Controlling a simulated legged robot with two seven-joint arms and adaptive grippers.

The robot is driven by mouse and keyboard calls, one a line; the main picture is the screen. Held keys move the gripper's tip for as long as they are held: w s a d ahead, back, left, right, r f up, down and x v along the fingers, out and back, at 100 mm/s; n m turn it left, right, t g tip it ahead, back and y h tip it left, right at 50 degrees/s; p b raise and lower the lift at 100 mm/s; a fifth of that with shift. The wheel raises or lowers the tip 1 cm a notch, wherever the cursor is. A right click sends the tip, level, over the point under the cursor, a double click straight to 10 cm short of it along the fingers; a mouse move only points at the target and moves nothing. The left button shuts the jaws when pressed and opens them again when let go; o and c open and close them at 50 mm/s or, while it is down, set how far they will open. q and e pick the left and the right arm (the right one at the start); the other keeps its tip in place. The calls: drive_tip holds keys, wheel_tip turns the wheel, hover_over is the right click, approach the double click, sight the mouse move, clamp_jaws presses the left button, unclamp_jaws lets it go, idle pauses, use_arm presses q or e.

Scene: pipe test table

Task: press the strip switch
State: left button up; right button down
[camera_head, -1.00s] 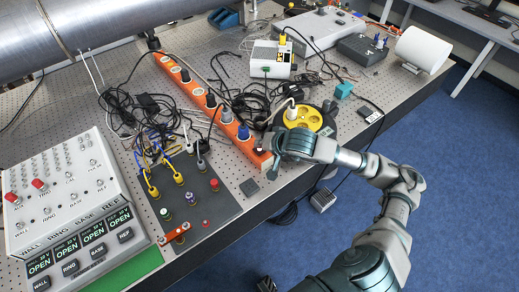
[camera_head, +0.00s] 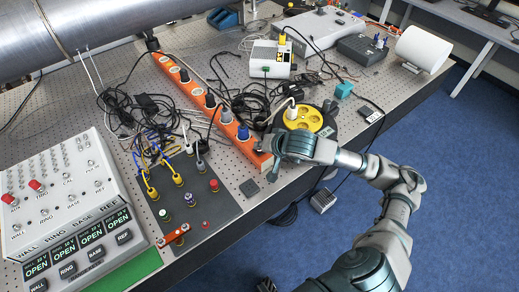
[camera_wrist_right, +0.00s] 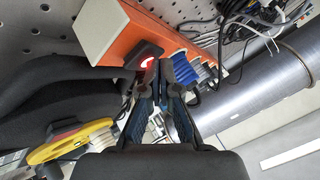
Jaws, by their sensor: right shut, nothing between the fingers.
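The orange power strip (camera_head: 192,88) lies diagonally across the perforated table, with several plugs in it. Its near end is by my right gripper (camera_head: 264,147), which partly covers it in the head view. In the right wrist view, the orange strip end (camera_wrist_right: 133,32) carries a dark switch (camera_wrist_right: 133,56) with a red glow. My right gripper (camera_wrist_right: 161,66) is shut and empty. Its fingertips are right beside the glowing switch, and I cannot tell whether they touch it. A blue plug (camera_wrist_right: 183,68) shows just behind the fingertips. My left gripper is not in view.
A yellow cable reel (camera_head: 303,118) stands close behind my right gripper. Loose black cables (camera_head: 262,100) lie along the strip. A grey panel with terminals (camera_head: 190,205) and a white control box (camera_head: 60,190) are to the left. The large pipe (camera_head: 90,30) crosses the back.

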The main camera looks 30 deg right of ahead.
drive_tip(key=shift+f+b, duration=0.3)
drive_tip(key=shift+f, duration=0.05)
idle(0.3)
drive_tip(key=shift+r, duration=0.15)
drive_tip(key=shift+d+r+p, duration=0.25)
drive_tip(key=shift+r+p, duration=0.1)
drive_tip(key=shift+r, duration=0.4)
drive_tip(key=shift+r+p, duration=1.55)
drive_tip(key=shift+r, duration=1)
drive_tip(key=shift+f, duration=0.1)
